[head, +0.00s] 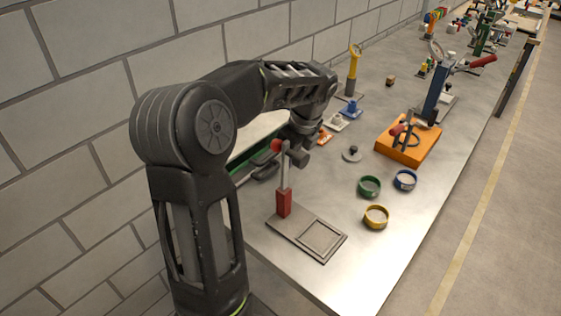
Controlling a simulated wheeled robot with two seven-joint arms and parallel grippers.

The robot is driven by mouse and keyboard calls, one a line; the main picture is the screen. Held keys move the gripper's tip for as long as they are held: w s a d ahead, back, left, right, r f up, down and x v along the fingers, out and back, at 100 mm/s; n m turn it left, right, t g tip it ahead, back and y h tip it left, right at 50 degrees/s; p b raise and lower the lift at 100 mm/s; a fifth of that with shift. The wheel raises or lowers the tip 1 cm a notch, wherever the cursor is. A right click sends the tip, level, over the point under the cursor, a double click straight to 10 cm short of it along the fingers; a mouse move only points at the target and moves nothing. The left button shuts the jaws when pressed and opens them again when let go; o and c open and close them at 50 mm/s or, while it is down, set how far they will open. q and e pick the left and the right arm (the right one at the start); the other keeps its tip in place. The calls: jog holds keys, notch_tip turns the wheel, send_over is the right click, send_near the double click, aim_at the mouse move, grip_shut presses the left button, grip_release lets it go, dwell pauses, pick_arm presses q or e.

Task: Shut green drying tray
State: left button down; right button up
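A green edge (238,178), which looks like part of the green drying tray, shows low at the back left of the bench, beneath a pale flat top (258,130). My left arm covers much of it, so I cannot tell how far the tray stands open. My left gripper (268,166) is down beside the green edge, with its dark fingers close to it. Whether they touch or grip it cannot be told. My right gripper is not in view.
A red-handled stand (284,203) on a plate is just in front of my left gripper. Green (369,187), blue (405,181) and yellow (376,217) rings, and an orange block (408,143), lie to the right. The front right of the bench is clear. A block wall runs behind.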

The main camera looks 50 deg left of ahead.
pick_arm(q)
jog(key=v, duration=0.7)
jog(key=shift+r, duration=0.2)
jog(key=shift+w, duration=0.15)
